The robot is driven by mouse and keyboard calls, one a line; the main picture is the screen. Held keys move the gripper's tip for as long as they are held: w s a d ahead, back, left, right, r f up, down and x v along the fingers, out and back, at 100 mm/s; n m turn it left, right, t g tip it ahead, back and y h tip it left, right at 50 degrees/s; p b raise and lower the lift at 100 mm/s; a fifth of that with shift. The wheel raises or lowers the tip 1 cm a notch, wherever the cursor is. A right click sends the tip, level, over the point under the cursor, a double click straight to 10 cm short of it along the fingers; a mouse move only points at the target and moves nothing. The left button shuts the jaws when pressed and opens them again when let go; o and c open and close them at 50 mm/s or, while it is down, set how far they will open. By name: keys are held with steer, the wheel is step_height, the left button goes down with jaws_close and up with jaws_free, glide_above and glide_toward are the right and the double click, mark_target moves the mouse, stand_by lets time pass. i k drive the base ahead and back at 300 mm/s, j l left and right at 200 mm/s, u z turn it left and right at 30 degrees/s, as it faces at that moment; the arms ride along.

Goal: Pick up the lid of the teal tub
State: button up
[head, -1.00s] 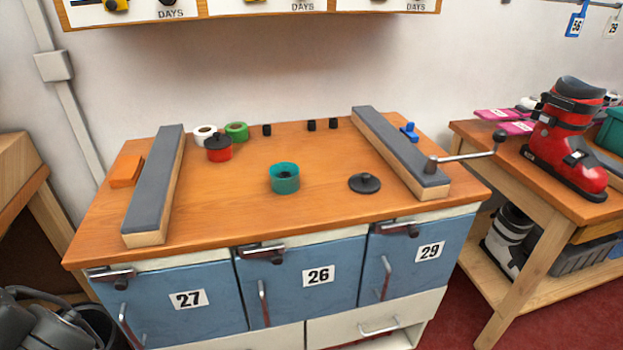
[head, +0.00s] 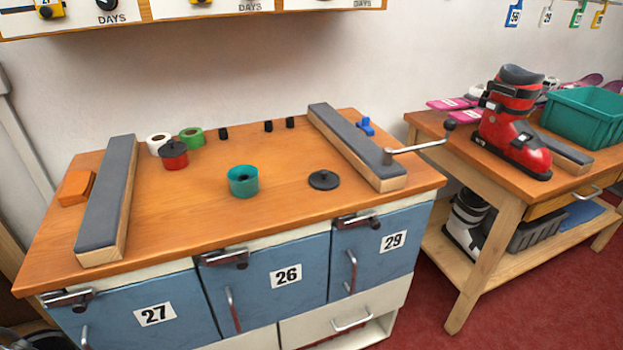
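The teal tub (head: 243,182) stands open and upright near the middle of the wooden bench top, with something dark inside it. A round black lid (head: 323,180) with a small knob lies flat on the bench to the right of the tub, apart from it. A red tub (head: 174,158) with a black lid on it stands further back on the left. My gripper is not in view.
Two grey-topped rails (head: 107,195) and (head: 355,145) flank the bench top; a crank handle (head: 420,147) sticks out at the right one. Tape rolls (head: 191,138), small black pegs (head: 268,126) and an orange block (head: 76,188) lie around. Bench space around the lid is clear.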

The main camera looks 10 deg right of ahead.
mark_target(323, 180)
steer(key=j+z, duration=0.3)
steer(key=i+j+z, duration=0.1)
steer(key=j+z, duration=0.2)
steer(key=j, duration=0.2)
steer(key=i, duration=0.35)
steer(key=i+j+z, duration=0.15)
steer(key=i, duration=0.25)
